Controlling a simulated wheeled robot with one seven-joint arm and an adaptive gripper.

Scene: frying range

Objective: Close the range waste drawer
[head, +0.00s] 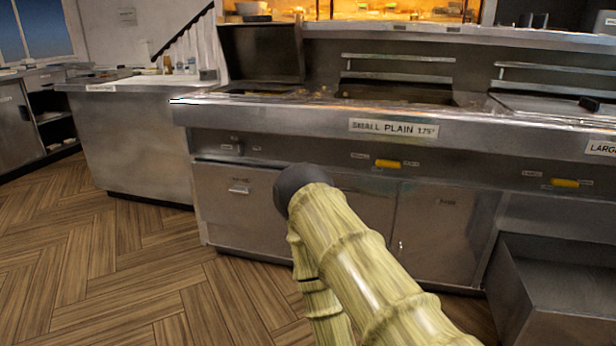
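The waste drawer (526,292) is a grey metal box low at the right end of the range. It stands pulled out from the range front, with its open top and inner walls visible. Its right and lower parts are cut off by the picture edge. My arm rises from the bottom edge to a dark joint in front of the range, and another link drops down behind it. My gripper is not in view.
The steel range (270,117) runs across the picture, with a "SMALL PLAIN 175°" label (393,128) and yellow handles. Closed cabinet doors (432,230) stand left of the drawer. A steel counter (132,140) is at the left. The wooden floor (110,270) at lower left is clear.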

